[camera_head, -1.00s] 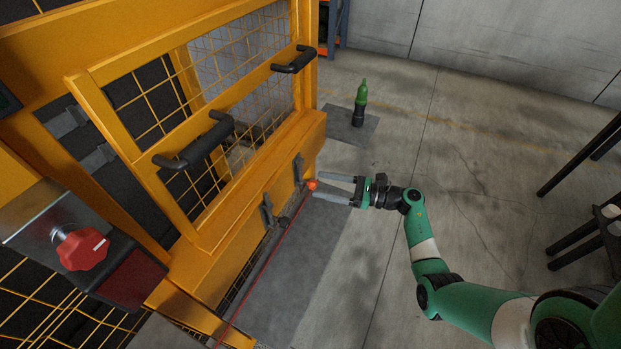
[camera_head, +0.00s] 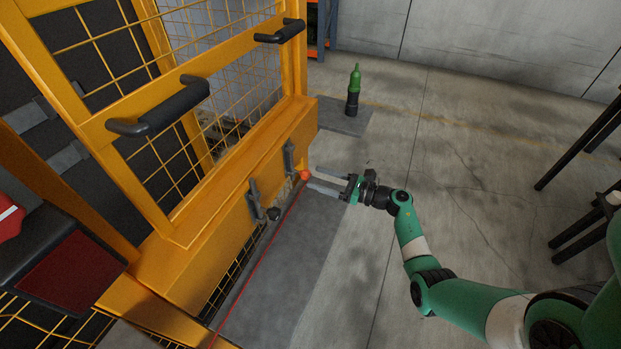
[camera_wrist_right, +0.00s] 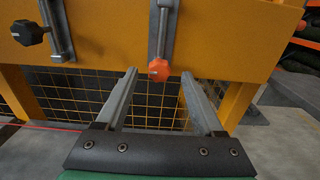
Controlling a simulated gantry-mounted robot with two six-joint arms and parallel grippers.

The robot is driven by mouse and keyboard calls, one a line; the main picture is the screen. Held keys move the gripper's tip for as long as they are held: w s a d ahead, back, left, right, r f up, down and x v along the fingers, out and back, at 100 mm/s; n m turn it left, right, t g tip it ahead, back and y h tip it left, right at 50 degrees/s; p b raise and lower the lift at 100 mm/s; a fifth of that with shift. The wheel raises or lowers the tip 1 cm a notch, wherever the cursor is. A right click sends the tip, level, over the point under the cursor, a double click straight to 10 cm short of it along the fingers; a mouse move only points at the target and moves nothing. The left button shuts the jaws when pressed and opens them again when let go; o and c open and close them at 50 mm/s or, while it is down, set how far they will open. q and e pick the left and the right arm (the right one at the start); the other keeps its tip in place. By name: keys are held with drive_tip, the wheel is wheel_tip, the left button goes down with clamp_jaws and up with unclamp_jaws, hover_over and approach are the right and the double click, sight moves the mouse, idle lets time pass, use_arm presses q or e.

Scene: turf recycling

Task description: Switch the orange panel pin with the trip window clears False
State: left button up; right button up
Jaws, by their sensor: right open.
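The orange panel pin (camera_head: 304,175) is an orange knob on a grey metal bracket on the yellow panel (camera_head: 190,262). It also shows in the right wrist view (camera_wrist_right: 158,70), upper middle, beyond and between the fingertips. My right gripper (camera_head: 313,179) is open, its two fingers pointing at the orange knob; I cannot tell whether a fingertip touches it. In the right wrist view the gripper (camera_wrist_right: 160,78) has nothing between its fingers. My left gripper is not in view.
A yellow mesh gate with black handles (camera_head: 160,108) stands above the panel. A red line (camera_head: 262,255) runs along the panel's foot. A green bottle-like object (camera_head: 354,88) stands on a dark mat behind. The floor around my right arm is open.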

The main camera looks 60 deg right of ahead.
sight(309, 175)
drive_tip(key=w, duration=0.3)
drive_tip(key=shift+w+a+b, duration=0.1)
drive_tip(key=shift+w+b, duration=0.1)
drive_tip(key=shift+b, duration=0.15)
clamp_jaws()
idle(1.1)
